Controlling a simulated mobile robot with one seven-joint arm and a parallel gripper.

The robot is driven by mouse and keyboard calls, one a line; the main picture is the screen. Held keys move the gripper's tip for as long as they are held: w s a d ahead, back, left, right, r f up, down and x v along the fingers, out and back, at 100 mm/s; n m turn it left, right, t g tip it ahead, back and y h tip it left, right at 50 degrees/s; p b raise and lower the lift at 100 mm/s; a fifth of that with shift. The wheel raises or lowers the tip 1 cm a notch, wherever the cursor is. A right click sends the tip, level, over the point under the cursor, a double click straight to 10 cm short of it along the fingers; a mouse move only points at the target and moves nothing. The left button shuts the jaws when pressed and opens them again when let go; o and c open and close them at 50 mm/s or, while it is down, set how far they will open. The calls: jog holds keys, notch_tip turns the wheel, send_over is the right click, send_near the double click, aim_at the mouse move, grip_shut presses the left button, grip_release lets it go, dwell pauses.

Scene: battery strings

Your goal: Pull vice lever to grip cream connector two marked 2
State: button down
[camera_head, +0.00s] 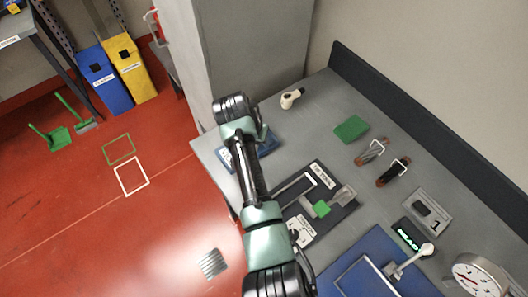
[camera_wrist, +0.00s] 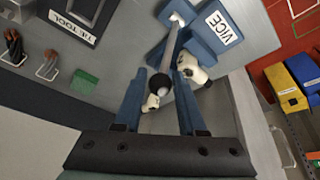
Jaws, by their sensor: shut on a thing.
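The blue vice (camera_wrist: 200,42) with a "VICE" label sits at the bench edge; in the head view the vice (camera_head: 232,158) is partly hidden behind my arm. Its lever (camera_wrist: 172,48) is a grey rod with a dark round knob (camera_wrist: 160,84). A cream connector with a dark band (camera_wrist: 190,67) is at the vice, partly behind a finger. A second cream piece (camera_wrist: 150,103) shows beyond the fingers; a cream piece also lies on the bench in the head view (camera_head: 291,98). No mark 2 is legible.
A green block (camera_wrist: 84,81) and cable pieces (camera_wrist: 50,63) lie on the bench beside the tie tool board (camera_wrist: 75,18). A blue mat with a lever (camera_head: 400,265) and a round gauge (camera_head: 478,275) stand front right. Blue and yellow bins (camera_head: 105,80) stand on the floor.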

jog(key=shift+s+a+t+h, duration=0.55)
jog(key=shift+a+h, duration=0.15)
jog(key=shift+a, duration=0.1)
jog(key=s+a+f+t+h+b, duration=0.1)
jog(key=s+a+t+h+b, duration=0.1)
jog(key=s+a+h+b, duration=0.1)
jog(key=shift+s+a+n+t+h+b, duration=0.25)
jog(key=shift+a+n+t+h+b, duration=0.1)
jog(key=shift+a+b, duration=0.7)
jog(key=shift+d+f, duration=0.15)
jog(key=c, duration=0.5)
grip_release()
jog(key=b+v, duration=0.2)
jog(key=v, duration=1.1)
